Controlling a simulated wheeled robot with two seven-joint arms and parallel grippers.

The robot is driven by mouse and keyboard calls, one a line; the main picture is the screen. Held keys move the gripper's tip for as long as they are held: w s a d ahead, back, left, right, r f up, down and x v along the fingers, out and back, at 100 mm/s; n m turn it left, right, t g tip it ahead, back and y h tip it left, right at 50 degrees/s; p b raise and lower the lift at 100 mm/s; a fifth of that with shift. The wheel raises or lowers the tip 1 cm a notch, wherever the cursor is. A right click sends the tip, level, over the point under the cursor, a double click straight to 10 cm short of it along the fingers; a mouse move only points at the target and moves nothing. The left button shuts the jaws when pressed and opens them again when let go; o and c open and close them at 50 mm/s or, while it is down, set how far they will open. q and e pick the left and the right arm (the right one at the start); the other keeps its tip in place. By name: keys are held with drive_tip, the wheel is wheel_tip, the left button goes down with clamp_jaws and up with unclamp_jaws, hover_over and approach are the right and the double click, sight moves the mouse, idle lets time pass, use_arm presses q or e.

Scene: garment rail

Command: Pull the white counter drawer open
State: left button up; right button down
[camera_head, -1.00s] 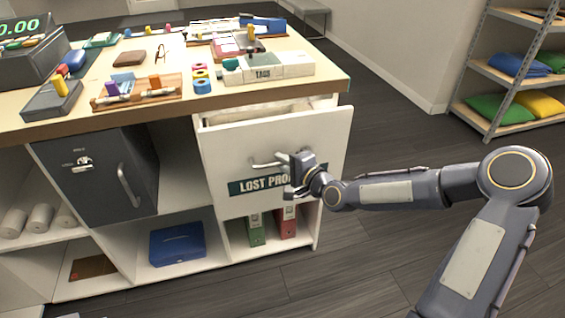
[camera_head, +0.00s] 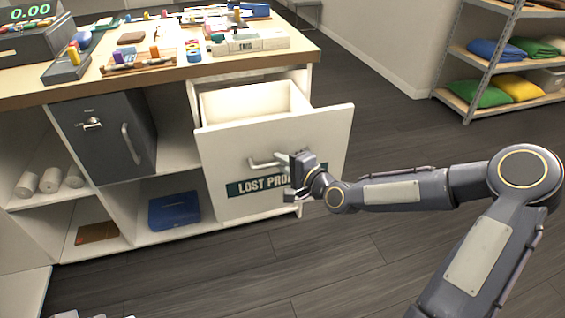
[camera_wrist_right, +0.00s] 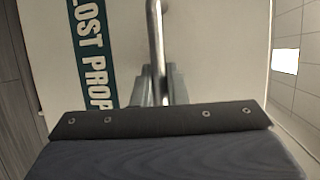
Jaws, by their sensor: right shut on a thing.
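The white counter drawer (camera_head: 225,155) has a "LOST PROP..." label on its front, partly hidden by my right gripper. It stands well out from the counter, and its inside (camera_head: 250,100) shows from above, with no contents visible. The drawer's metal bar handle (camera_head: 262,163) is on the front. My right gripper (camera_head: 290,160) is shut on the handle. In the right wrist view the handle (camera_wrist_right: 155,40) runs down between the fingers (camera_wrist_right: 158,88), in front of the white drawer face. My left gripper is not clearly in view; only a small pale part shows at the bottom left edge.
The counter top (camera_head: 215,68) carries a till, trays and small items. A dark grey locked cabinet (camera_head: 105,140) is left of the drawer, with a blue box (camera_head: 175,210) on a lower shelf. A shelf rack (camera_head: 485,60) stands far right. The floor in front is clear.

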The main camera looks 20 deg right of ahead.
drive_tip(key=c, duration=1.7)
unclamp_jaws()
drive_tip(key=shift+c, duration=0.2)
drive_tip(key=p+v, duration=0.2)
drive_tip(key=v, duration=0.5)
drive_tip(key=shift+s+d, duration=0.15)
drive_tip(key=shift+s, duration=0.2)
